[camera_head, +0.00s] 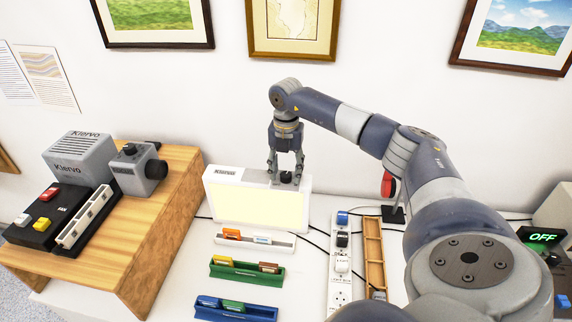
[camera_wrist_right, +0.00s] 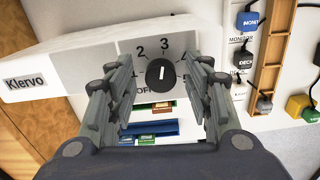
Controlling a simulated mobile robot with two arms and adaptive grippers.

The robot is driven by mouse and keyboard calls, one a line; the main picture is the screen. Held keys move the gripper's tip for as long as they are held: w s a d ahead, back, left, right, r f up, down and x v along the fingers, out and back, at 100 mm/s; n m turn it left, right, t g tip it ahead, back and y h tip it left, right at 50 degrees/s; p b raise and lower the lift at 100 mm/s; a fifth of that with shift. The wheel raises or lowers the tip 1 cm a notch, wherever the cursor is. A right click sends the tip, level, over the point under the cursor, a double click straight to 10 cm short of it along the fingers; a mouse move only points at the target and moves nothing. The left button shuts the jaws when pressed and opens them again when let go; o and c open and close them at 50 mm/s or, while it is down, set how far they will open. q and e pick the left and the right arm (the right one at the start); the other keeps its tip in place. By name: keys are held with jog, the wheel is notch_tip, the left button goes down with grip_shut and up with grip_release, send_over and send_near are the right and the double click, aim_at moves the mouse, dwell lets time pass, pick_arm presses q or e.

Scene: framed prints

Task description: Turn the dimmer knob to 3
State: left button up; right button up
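The black dimmer knob (camera_wrist_right: 161,73) sits on the grey dial plate of a white Klervo light box, with "2", "3" and "OFF" readable around it. A white line on the knob lies near vertical; which end points is unclear. In the head view the knob (camera_head: 287,177) is on top of the light box (camera_head: 212,205), whose front panel glows pale yellow. My right gripper (camera_head: 287,158) points down above the knob. In the wrist view the right gripper's fingers (camera_wrist_right: 162,88) are apart, one on each side of the knob, with gaps showing. My left gripper is out of view.
A wooden stand (camera_head: 178,205) with grey Klervo devices is at the left. An "OFF" display (camera_head: 543,237) is at the right.

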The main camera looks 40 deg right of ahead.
aim_at(286, 174)
notch_tip(286, 174, up, 12)
dwell(0.7)
jog(key=shift+s+f, duration=0.1)
jog(key=shift+f, duration=0.05)
dwell(0.4)
